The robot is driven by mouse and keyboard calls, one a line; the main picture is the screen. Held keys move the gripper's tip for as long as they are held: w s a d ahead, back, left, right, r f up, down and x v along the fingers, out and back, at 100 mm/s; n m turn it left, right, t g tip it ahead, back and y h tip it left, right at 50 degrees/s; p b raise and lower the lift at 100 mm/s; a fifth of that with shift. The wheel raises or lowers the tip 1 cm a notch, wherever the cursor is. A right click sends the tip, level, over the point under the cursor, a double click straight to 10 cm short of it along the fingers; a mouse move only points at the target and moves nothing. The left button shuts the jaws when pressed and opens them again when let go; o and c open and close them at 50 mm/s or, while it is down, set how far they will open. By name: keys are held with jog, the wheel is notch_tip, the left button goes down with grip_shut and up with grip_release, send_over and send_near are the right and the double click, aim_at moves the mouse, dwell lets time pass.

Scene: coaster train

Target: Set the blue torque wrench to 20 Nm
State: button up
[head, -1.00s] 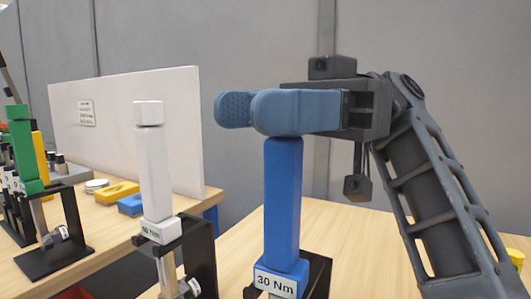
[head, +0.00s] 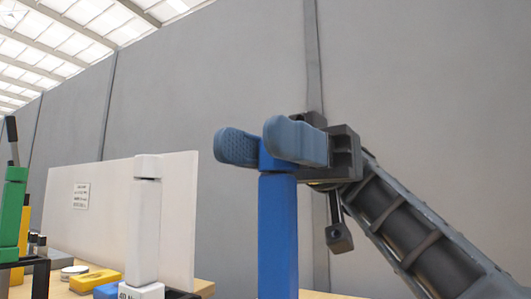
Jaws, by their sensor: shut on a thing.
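The blue torque wrench (head: 277,235) stands upright in the head view, and its lower part and label are below the picture's edge. My gripper (head: 262,148) is at its top, with one blue-grey finger on each side. The fingers are shut on the wrench's blue top end (head: 274,161), a bit of which shows between them. The setting on the label cannot be read now.
A white wrench (head: 144,225) stands upright to the left, close to the blue one. A green wrench (head: 11,215) and a yellow one (head: 22,230) stand at the far left. A white panel (head: 105,215) rises behind. Yellow and blue blocks lie on the table near it.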

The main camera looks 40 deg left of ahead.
jog(key=o, duration=1)
jog(key=shift+c, duration=0.2)
jog(key=shift+r, duration=0.1)
jog(key=d+r+p, duration=0.2)
jog(key=d+r, duration=0.8)
jog(key=d, duration=0.1)
jog(key=shift+d+r+p, duration=0.35)
jog(key=shift+r, duration=0.05)
jog(key=shift+w, duration=0.1)
